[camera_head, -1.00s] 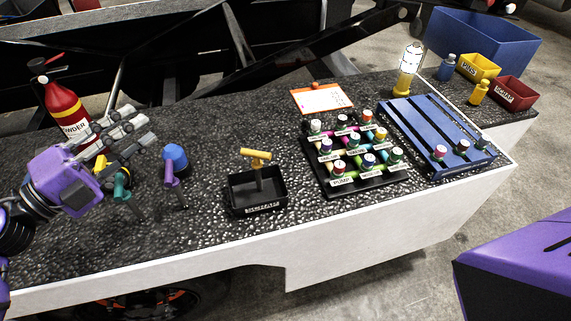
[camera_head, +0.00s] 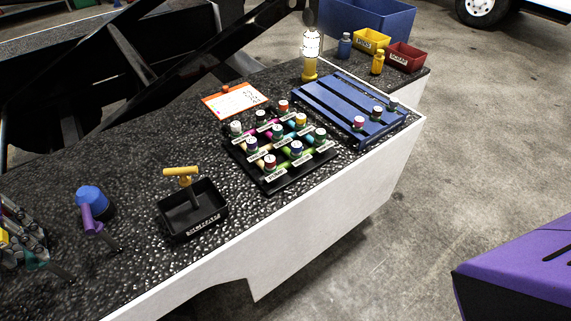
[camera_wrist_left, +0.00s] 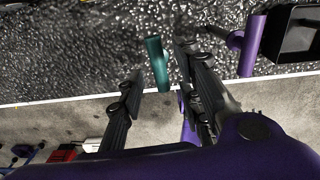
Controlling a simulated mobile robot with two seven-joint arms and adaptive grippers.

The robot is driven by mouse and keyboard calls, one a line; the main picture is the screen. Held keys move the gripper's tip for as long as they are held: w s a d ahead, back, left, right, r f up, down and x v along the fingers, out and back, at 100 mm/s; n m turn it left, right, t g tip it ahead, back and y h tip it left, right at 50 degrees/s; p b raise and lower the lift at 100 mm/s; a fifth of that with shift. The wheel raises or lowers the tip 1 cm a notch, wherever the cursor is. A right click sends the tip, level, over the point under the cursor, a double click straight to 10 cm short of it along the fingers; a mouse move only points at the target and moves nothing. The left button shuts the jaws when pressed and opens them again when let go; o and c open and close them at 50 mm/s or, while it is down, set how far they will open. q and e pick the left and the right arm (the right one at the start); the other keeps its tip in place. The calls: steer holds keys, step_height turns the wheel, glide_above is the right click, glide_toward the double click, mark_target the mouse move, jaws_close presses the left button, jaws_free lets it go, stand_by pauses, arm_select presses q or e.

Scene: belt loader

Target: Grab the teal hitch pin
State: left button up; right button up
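The teal hitch pin (camera_head: 36,263) lies on the black speckled deck at the far left of the head view, partly hidden by my left gripper (camera_head: 22,232). In the left wrist view the teal pin's thick handle (camera_wrist_left: 157,64) shows between the two fingers of my left gripper (camera_wrist_left: 160,62). The fingers are apart, with visible space on both sides of the pin, so the gripper is open. The pin's thin shank is hard to make out in the wrist view. My right gripper is in neither view.
A black bin (camera_head: 213,222) holding a yellow-handled pin (camera_head: 181,174) is further right. Beyond are a labelled rack (camera_head: 283,181) and a blue slatted pallet (camera_head: 337,107). The deck's white edge is near.

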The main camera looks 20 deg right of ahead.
mark_target(52, 267)
arm_select(q)
steer(key=f, duration=0.5)
steer(key=shift+w+a+f, duration=0.2)
steer(key=shift+w+f, duration=0.05)
steer(key=shift+w, duration=0.05)
jaws_close()
